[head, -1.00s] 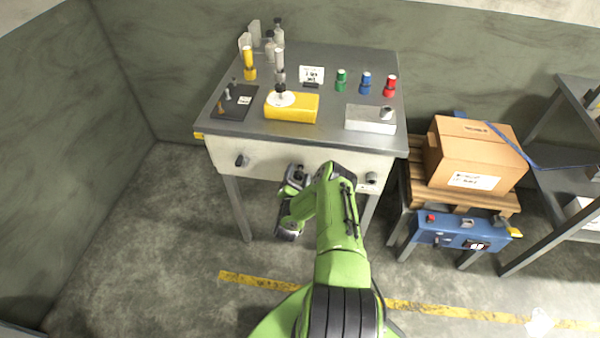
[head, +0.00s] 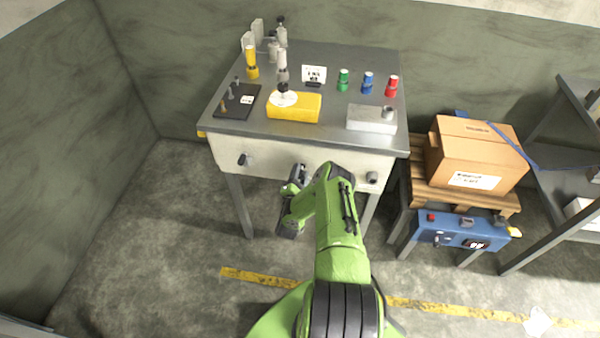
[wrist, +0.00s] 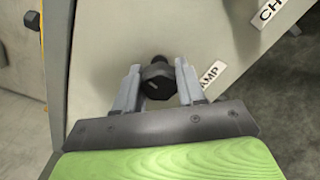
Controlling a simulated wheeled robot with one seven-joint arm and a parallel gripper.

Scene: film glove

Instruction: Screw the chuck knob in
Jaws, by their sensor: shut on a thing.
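My gripper (head: 298,178) is at the front of the bench, its fingers pointing at the pale front panel (head: 272,164). In the wrist view my gripper (wrist: 158,90) is shut on a black knob (wrist: 158,78) between its two grey fingers. A white label (wrist: 212,74) reading "...AMP" is just right of the held knob, partly hidden by the finger. A label (wrist: 268,12) beginning "CH" is farther off at the upper right, cut by the frame. In the head view one knob (head: 245,160) is on the panel's left and another knob (head: 372,178) on its right.
The bench top (head: 340,100) carries a yellow block (head: 294,112), a grey block (head: 370,120) and several coloured bottles. A cardboard box (head: 470,155) on a pallet and a blue control box (head: 462,231) stand to the right. The floor left of the bench is clear.

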